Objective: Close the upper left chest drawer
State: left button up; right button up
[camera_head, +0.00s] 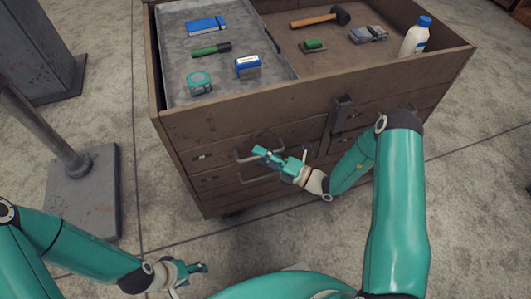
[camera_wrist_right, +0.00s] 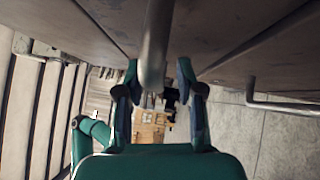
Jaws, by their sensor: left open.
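The chest (camera_head: 315,92) is a brown worn cabinet with drawers in its front and an open top. The upper left drawer (camera_head: 206,158) looks close to flush with the front; I cannot tell whether a small gap remains. Its grey bar handle (camera_head: 238,156) is partly covered by my right gripper (camera_head: 264,156). In the right wrist view a grey bar handle (camera_wrist_right: 156,45) runs between the two fingers of my right gripper (camera_wrist_right: 158,72), which are spread either side of it. My left gripper (camera_head: 198,268) is open and empty, low over the floor, away from the chest.
A grey tray (camera_head: 170,45) in the chest top holds small items. A hammer (camera_head: 318,18) and a white bottle (camera_head: 415,38) lie or stand to its right. A lower handle (camera_head: 258,178) sits below. A metal post base (camera_head: 85,190) stands on the left floor.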

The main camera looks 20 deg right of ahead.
jog(key=v, duration=1.2)
